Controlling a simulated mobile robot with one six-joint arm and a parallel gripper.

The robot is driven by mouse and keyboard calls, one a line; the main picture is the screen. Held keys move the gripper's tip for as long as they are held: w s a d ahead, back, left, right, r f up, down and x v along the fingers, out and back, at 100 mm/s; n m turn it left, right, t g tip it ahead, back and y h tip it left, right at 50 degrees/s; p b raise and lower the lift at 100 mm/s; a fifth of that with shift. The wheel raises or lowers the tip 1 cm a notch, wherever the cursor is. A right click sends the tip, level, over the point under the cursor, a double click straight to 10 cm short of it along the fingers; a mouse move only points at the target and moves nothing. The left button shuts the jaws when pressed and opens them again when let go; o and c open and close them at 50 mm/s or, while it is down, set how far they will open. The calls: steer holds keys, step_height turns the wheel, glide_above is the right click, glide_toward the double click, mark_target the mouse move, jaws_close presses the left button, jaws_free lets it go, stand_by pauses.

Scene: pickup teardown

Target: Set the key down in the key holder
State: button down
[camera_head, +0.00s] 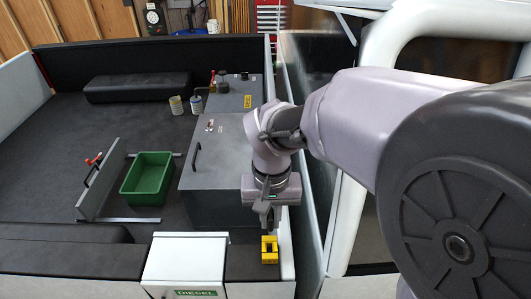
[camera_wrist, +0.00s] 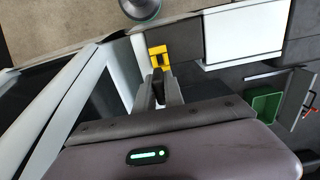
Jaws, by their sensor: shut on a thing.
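A yellow key holder (camera_head: 269,250) sits on the dark ledge at the truck bed's near right corner. It also shows in the wrist view (camera_wrist: 159,57), just beyond my fingertips. My gripper (camera_head: 268,224) points down close above the holder. Its two dark fingers (camera_wrist: 160,78) are close together, shut on the key. The key itself is hidden or too small to make out between the fingers. I cannot tell whether it touches the holder.
The white DIESEL flap (camera_head: 186,262) is left of the holder. A grey box (camera_head: 215,165) stands behind it, and the white bed wall (camera_head: 287,245) runs close on its right. A green bin (camera_head: 147,180) is farther left.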

mark_target(270, 233)
steer(key=shift+s+f, duration=0.15)
steer(key=shift+f, duration=0.2)
steer(key=f+b, duration=0.2)
steer(key=shift+w+f, duration=0.25)
steer(key=shift+f, duration=0.05)
step_height(270, 233, down, 2)
steer(key=shift+s+f+b, duration=0.15)
steer(key=shift+b, duration=1.05)
steer(key=shift+f+b, duration=1.65)
steer(key=shift+f, duration=0.45)
steer(key=c, duration=1.4)
jaws_free()
steer(key=shift+o, duration=0.2)
steer(key=shift+r, duration=0.1)
step_height(270, 233, up, 17)
steer(key=shift+r+p, duration=0.2)
steer(key=shift+p, duration=0.85)
